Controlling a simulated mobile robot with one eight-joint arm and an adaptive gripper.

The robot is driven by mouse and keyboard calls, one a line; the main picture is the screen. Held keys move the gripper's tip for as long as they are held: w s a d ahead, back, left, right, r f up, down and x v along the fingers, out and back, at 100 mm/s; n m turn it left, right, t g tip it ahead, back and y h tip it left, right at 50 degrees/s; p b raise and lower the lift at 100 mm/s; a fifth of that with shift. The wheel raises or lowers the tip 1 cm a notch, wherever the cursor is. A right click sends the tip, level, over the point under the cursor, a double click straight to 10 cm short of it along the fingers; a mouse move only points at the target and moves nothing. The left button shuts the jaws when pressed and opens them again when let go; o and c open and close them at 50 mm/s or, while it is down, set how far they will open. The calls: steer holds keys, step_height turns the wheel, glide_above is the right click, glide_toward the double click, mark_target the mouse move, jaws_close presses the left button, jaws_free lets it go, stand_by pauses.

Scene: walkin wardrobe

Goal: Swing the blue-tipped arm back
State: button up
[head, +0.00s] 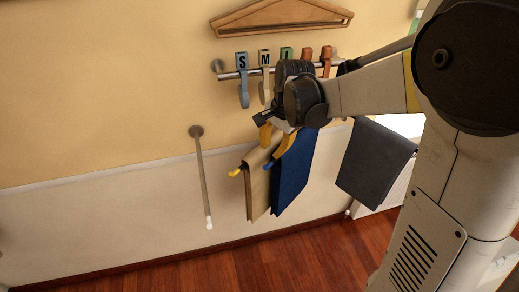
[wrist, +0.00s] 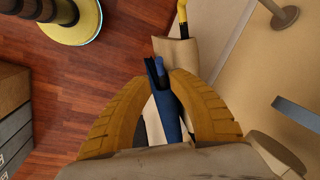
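The blue-tipped arm carries a dark blue cloth (head: 294,170) and sticks out from the wall among other swing arms. My gripper (head: 272,150) is above the blue cloth's near end. In the wrist view my gripper's two yellow fingers (wrist: 162,77) stand a little apart, with the tip and blue cloth showing in the gap. I see no clear grip on the arm.
A yellow-tipped arm (head: 235,172) with a beige cloth (head: 257,182) is close on the left. A bare white-tipped arm (head: 202,180) stands farther left. A dark grey cloth (head: 375,162) hangs on the right. Lettered hooks (head: 242,80) hang on a rail above.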

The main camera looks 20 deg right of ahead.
mark_target(267, 166)
steer(key=f, duration=0.3)
steer(key=w+f+b, duration=0.1)
steer(key=f, duration=0.2)
steer(key=a+f, duration=0.1)
steer(key=f, duration=0.2)
steer(key=shift+w+f, duration=0.15)
steer(key=shift+w, duration=0.05)
jaws_close()
